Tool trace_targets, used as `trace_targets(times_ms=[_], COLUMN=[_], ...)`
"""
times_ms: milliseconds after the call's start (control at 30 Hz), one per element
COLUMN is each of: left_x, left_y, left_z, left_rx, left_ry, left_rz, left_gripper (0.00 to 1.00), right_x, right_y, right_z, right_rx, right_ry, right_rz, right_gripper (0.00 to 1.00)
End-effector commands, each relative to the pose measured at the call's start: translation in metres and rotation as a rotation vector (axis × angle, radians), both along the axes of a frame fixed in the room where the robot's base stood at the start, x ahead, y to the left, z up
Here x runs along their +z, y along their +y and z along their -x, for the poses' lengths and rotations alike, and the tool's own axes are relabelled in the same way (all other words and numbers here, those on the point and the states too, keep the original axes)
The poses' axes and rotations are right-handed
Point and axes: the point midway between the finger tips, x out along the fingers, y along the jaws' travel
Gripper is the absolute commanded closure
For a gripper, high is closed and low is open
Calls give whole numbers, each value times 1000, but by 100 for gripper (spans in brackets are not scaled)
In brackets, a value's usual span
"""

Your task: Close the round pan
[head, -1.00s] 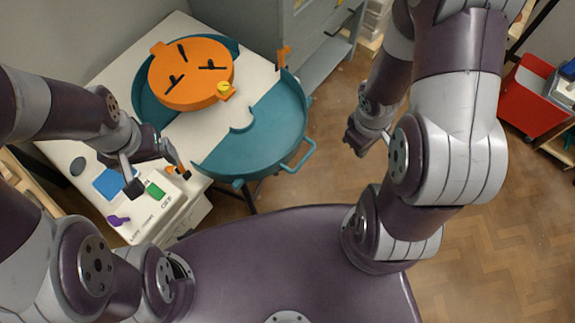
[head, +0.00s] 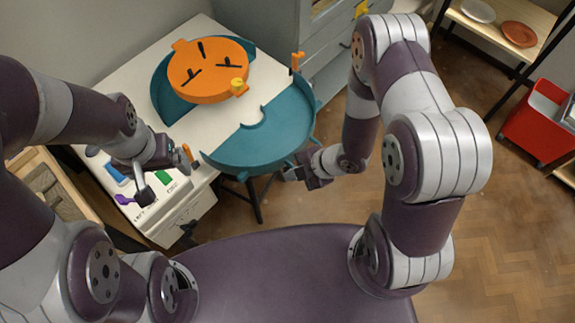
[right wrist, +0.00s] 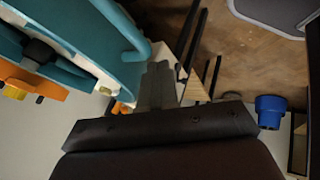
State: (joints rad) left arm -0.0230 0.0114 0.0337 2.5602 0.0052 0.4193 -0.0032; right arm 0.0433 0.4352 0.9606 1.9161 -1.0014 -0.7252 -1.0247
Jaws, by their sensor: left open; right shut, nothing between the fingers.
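The round pan is two flat teal halves on and over the white table. The front half (head: 265,140) juts past the table's right edge; the back half (head: 163,98) curves behind an orange round piece (head: 205,75). A pale gap parts the halves. My right gripper (head: 292,174) is shut and empty beside the front half's lower right edge. In the right wrist view its fingers (right wrist: 158,85) are together just right of a teal handle bar (right wrist: 128,35); I cannot tell whether they touch. My left gripper (head: 166,170) is open over the table's near left corner.
A white control box (head: 165,205) with coloured pads sits below my left gripper. An orange upright peg (head: 296,62) stands at the pan's right. A grey cabinet (head: 345,55) is behind. A red bin (head: 535,130) stands far right.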

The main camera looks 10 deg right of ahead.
Motion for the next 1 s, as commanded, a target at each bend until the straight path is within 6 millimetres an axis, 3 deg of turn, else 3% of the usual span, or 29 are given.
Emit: trace_targets(times_ms=[200, 733, 1000], left_x=[7, 7, 12], left_y=[0, 0, 0], left_z=[0, 0, 0], left_rx=[0, 0, 0], left_ry=[-1, -1, -1], left_rz=[0, 0, 0], left_gripper=[11, 11, 11], right_x=[3, 2, 3], right_y=[11, 16, 48], right_z=[-21, -30, -71], right_rx=[0, 0, 3], right_ry=[-1, -1, -3], right_rz=[1, 1, 1], right_gripper=[100, 100, 100])
